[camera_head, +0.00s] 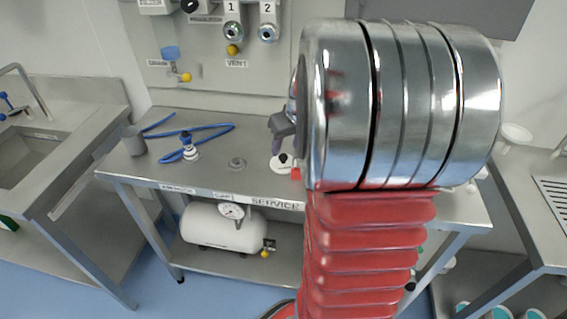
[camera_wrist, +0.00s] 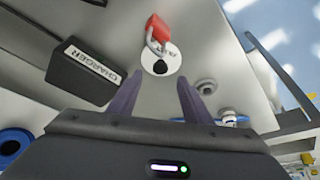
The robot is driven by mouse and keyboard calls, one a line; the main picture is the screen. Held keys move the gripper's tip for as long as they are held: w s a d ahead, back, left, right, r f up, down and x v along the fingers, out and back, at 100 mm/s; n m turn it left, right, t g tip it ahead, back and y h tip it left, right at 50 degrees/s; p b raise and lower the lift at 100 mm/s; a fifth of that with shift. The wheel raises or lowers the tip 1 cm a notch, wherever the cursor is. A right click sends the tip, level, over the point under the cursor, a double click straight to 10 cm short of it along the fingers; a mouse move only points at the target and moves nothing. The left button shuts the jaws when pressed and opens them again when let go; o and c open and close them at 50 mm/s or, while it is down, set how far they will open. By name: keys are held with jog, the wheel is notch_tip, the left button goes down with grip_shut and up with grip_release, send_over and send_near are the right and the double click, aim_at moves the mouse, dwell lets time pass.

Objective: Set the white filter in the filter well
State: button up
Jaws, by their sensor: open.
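My gripper (camera_wrist: 158,97) is open and empty in the wrist view, its two dark fingers apart over the bench. A flat white disc (camera_wrist: 171,62) with a black centre lies just beyond the fingertips, with a red padlock (camera_wrist: 157,30) at its edge. In the head view the disc (camera_head: 279,167) lies on the bench below my gripper (camera_head: 281,138), partly hidden by my arm. I cannot tell whether it is the white filter. A low round metal fitting (camera_head: 237,163), left of it, may be the filter well; a round fitting also shows in the wrist view (camera_wrist: 206,86).
A black charger box (camera_wrist: 85,72) lies left of my fingers. My arm hides the bench's right part.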

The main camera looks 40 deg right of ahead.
aim_at(283, 156)
jog(key=shift+x, duration=2.5)
jog(key=shift+s, duration=0.15)
jog(key=shift+c, duration=0.7)
grip_shut()
